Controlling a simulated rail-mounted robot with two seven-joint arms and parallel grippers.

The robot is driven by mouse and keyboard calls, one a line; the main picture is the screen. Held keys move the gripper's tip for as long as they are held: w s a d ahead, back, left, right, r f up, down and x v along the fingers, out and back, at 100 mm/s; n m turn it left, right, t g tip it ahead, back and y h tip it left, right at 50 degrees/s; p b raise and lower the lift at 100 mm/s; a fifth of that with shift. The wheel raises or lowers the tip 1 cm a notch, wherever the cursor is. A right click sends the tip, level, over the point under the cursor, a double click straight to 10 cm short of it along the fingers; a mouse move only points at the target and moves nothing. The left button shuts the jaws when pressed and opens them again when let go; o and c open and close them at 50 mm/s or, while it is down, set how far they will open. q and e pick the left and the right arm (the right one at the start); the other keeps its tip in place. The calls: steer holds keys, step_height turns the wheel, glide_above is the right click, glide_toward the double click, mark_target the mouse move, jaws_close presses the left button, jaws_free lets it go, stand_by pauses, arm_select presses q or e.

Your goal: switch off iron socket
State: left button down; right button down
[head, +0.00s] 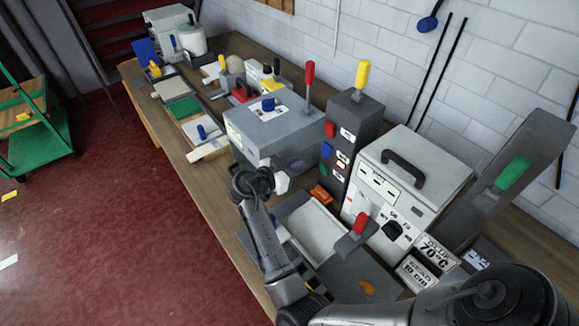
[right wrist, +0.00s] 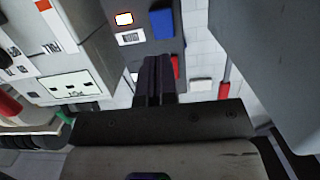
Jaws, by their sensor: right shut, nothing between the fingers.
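A dark grey tower (head: 352,118) with a yellow-handled lever on top carries a red switch (head: 329,129), a blue switch (head: 326,149) and a green switch (head: 324,170) on one side. Small labels and a lit indicator (right wrist: 124,18) sit on its front; I cannot read which one names the iron socket. My right gripper (head: 294,167) is in front of the tower, beside the grey box. In the right wrist view its dark fingers (right wrist: 155,80) are shut and empty, overlapping the tower near the blue and red switches; contact cannot be told. My left gripper is not in view.
A white box (head: 415,165) with a black handle, slots, a knob and a red lever stands right of the tower. A grey box (head: 275,130) with a red-handled lever stands left. A green-handled lever (head: 513,173) is at the right. Several tools crowd the wooden bench (head: 215,62).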

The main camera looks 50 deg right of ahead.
mark_target(325, 154)
steer(key=p+x, duration=0.1)
steer(key=x, duration=0.7)
steer(key=shift+s+d+f, duration=0.1)
steer(key=shift+s+d, duration=0.05)
steer(key=shift+d, duration=0.45)
